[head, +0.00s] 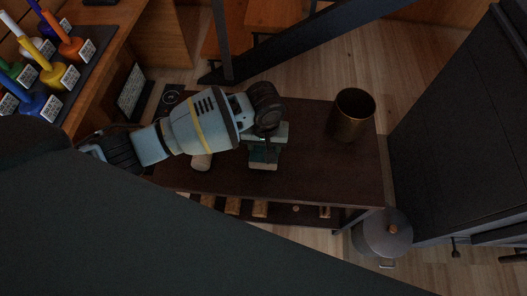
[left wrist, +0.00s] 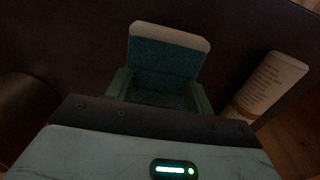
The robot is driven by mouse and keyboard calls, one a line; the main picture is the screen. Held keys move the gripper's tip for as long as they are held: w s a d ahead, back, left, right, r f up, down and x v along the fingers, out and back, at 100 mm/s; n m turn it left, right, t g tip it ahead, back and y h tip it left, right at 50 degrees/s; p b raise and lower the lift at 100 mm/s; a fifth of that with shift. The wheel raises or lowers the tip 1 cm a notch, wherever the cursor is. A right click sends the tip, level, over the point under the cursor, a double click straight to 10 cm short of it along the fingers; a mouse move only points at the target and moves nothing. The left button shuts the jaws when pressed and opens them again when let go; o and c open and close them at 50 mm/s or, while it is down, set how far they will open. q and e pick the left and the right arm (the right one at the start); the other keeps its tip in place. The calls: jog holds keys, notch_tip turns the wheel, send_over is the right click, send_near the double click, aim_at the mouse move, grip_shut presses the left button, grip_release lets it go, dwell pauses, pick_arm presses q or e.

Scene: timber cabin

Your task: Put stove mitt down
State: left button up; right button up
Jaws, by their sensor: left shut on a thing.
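The stove mitt (head: 263,157) is dark teal with a cream edge. It is at my left gripper (head: 268,145), over the middle of the dark brown table (head: 225,180). In the left wrist view the mitt (left wrist: 168,55) sits between the two green fingers of my left gripper (left wrist: 162,92), which is shut on it. The mitt's near part is hidden by the gripper. I cannot tell whether the mitt touches the table top. My right gripper is not in view.
A brass pot (head: 345,128) stands at the table's right end. A grey lidded pot (head: 382,240) is beyond the front right corner. Table between mitt and brass pot is clear.

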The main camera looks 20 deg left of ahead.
pick_arm(q)
jog(key=shift+w+a, duration=0.1)
jog(key=shift+a, duration=0.1)
jog(key=shift+f, duration=0.1)
notch_tip(320, 180, down, 4)
jog(key=shift+r+b, duration=0.25)
jog(key=shift+b, duration=0.5)
jog(key=shift+r, duration=0.1)
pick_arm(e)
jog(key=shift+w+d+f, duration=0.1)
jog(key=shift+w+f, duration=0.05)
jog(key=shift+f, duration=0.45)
pick_arm(q)
jog(key=o, duration=1)
